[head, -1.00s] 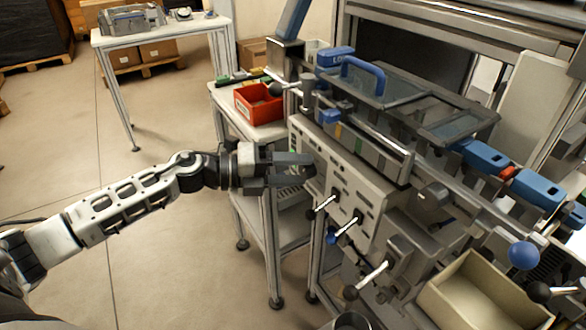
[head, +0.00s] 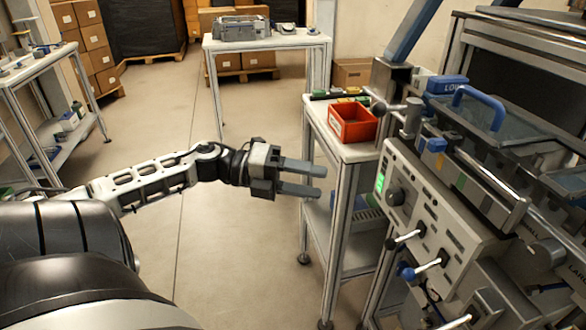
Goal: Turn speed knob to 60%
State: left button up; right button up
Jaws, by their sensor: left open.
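The speed knob appears to be the dark round knob (head: 395,195) on the light grey control panel (head: 428,222) at the right. A lit green display (head: 380,183) sits beside it. I cannot read its value or the knob's setting. My left gripper (head: 318,181) is open and empty, its two grey fingers pointing right towards the panel. In the picture it is left of the knob, with a clear gap. Nothing covers the knob. My right gripper is not in view.
Levers with a black ball (head: 391,244) and a blue ball (head: 407,273) stick out below the knob. A red bin (head: 353,122) stands on a side table (head: 335,140) behind the gripper. Open floor (head: 225,240) lies below the arm.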

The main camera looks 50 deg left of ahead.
pick_arm(q)
jog(key=shift+v, duration=1.4)
jog(key=s+d+f+n+t+y, duration=0.1)
jog(key=d+f+n+t+y, duration=0.3)
jog(key=f+n, duration=0.55)
jog(key=s+d+f+n+t+y, duration=0.15)
jog(key=d+f+n+y, duration=0.4)
jog(key=n, duration=0.65)
jog(key=s+d+f+n+g, duration=0.5)
jog(key=d+f, duration=0.4)
jog(key=d, duration=0.3)
jog(key=s+n, duration=0.1)
jog(key=n, duration=0.1)
jog(key=shift+d+n, duration=0.3)
jog(key=shift+n, duration=0.05)
jog(key=shift+f, duration=0.15)
